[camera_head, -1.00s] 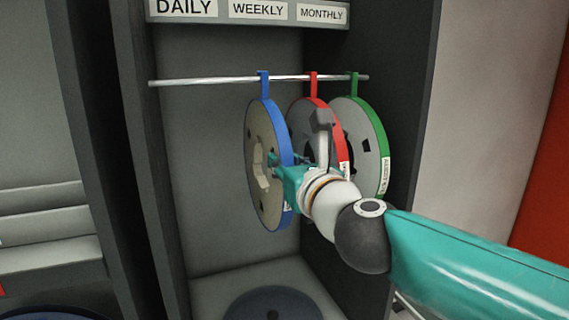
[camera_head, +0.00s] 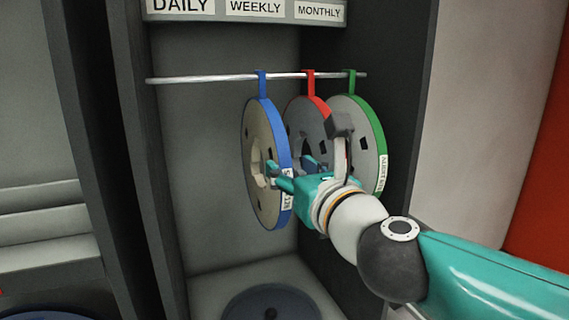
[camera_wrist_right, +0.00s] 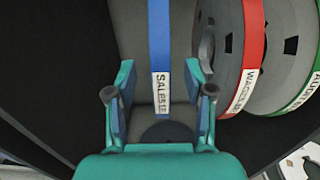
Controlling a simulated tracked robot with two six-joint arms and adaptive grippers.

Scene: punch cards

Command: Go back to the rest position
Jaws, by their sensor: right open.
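My right gripper (camera_head: 290,172) is open at the right edge of the blue reel (camera_head: 262,160), which hangs from the rail (camera_head: 215,78). In the right wrist view, the gripper's fingers (camera_wrist_right: 158,85) stand apart on either side of the blue reel's rim (camera_wrist_right: 160,45), with a white label reading "SALES" on it. The red reel (camera_head: 308,108) hangs to the right, partly hidden by my arm. The green reel (camera_head: 366,125) hangs furthest right. The left gripper is not in view.
A label strip (camera_head: 250,8) reading DAILY, WEEKLY, MONTHLY is above the rail. Dark cabinet walls (camera_head: 405,100) flank the reels. A dark round disc (camera_head: 245,303) lies on the cabinet floor below. The space left of the blue reel is clear.

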